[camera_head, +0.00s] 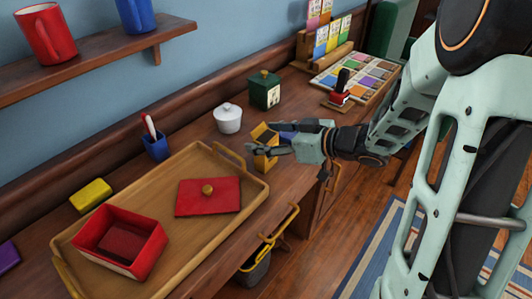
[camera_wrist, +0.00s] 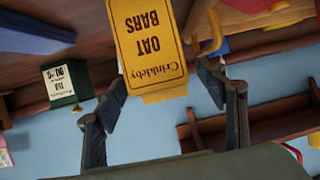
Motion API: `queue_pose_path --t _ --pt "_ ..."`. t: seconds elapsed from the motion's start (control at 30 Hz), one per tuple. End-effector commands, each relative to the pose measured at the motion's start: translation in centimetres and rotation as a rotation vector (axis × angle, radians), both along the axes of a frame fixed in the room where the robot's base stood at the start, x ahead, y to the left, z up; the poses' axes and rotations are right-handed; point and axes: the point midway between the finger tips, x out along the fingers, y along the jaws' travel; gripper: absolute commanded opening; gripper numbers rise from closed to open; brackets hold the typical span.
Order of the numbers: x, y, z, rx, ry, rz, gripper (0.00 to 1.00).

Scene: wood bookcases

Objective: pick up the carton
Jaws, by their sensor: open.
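The carton is a yellow box lettered "Crinkleby Oat Bars" (camera_wrist: 150,40). In the head view the carton (camera_head: 265,163) stands on the wooden counter, just right of the tray, partly hidden by my fingers. My gripper (camera_head: 259,137) is open at the carton, with one finger on its far side and one across its front in the picture. In the wrist view my gripper (camera_wrist: 162,78) has the carton's near end between its fingertips, with a gap showing on each side. The lettering appears upside down there.
A wooden tray (camera_head: 190,245) holds an open red box (camera_head: 120,240) and a red lid (camera_head: 208,196). A white lidded pot (camera_head: 228,118), a green tin (camera_head: 264,90) and a blue cup (camera_head: 156,147) stand behind. A blue object sits close behind my gripper.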

Motion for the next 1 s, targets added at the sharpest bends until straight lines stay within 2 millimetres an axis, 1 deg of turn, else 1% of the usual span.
queue_pose_path --t 0.17,0.2,0.5,0.8,1.0 --pt "0.03 0.04 0.01 0.000 0.000 0.000 0.65" --pt "0.02 0.03 0.02 0.000 0.000 0.000 0.63" --pt "0.02 0.01 0.01 -0.001 -0.001 0.000 0.31" --pt "0.02 0.03 0.07 -0.001 -0.001 0.000 0.30" --pt "0.17 0.38 0.48 0.000 0.000 0.001 0.30"
